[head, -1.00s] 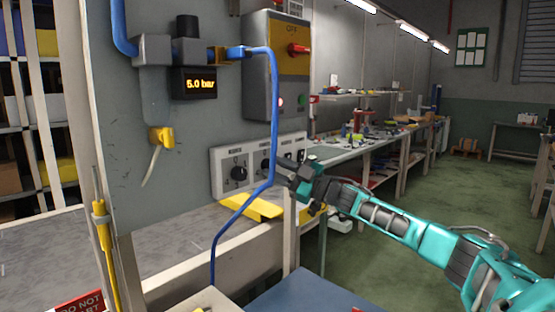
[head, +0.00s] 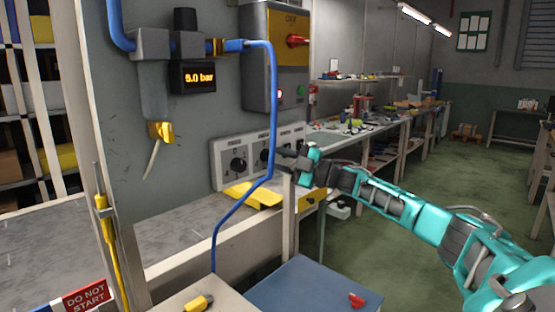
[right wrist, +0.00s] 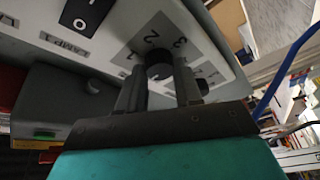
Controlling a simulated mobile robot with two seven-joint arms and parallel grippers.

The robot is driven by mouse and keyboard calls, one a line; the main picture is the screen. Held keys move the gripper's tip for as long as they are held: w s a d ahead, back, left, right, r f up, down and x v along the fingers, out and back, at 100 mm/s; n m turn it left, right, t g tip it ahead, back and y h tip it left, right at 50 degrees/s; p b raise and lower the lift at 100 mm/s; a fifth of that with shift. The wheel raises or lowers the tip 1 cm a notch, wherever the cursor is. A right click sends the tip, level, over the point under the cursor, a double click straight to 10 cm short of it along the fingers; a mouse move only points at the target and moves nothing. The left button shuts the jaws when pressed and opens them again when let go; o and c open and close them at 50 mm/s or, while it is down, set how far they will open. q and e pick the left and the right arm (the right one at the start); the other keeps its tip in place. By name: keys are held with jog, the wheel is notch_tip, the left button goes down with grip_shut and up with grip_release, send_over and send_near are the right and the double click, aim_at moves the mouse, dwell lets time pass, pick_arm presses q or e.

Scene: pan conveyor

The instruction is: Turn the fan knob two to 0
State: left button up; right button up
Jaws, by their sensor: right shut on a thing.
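The white control panel (head: 219,164) with black knobs is on the grey wall, left of my right arm in the head view. My right gripper (head: 281,154) reaches its right part and hides the dial there. In the right wrist view my right gripper (right wrist: 160,88) is shut on a black knob (right wrist: 158,68), one finger on each side. The digits 2 and 3 show on the grey dial around it. The knob's pointer and name are too small to read. My left gripper is not in view.
A blue hose (head: 271,110) hangs in front of the panel. A yellow object (head: 254,195) lies on the ledge below it. A blue tabletop (head: 300,285) carries a red piece (head: 356,299). A black rocker switch (right wrist: 86,14) is beside the dial.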

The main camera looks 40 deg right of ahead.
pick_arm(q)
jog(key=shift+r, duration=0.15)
pick_arm(e)
jog(key=o, duration=1)
jog(key=shift+s+d+f, duration=0.15)
jog(key=shift+s, duration=0.1)
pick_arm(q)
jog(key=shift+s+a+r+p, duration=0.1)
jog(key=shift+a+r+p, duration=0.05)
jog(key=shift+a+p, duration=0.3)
pick_arm(e)
jog(key=shift+v, duration=6.1)
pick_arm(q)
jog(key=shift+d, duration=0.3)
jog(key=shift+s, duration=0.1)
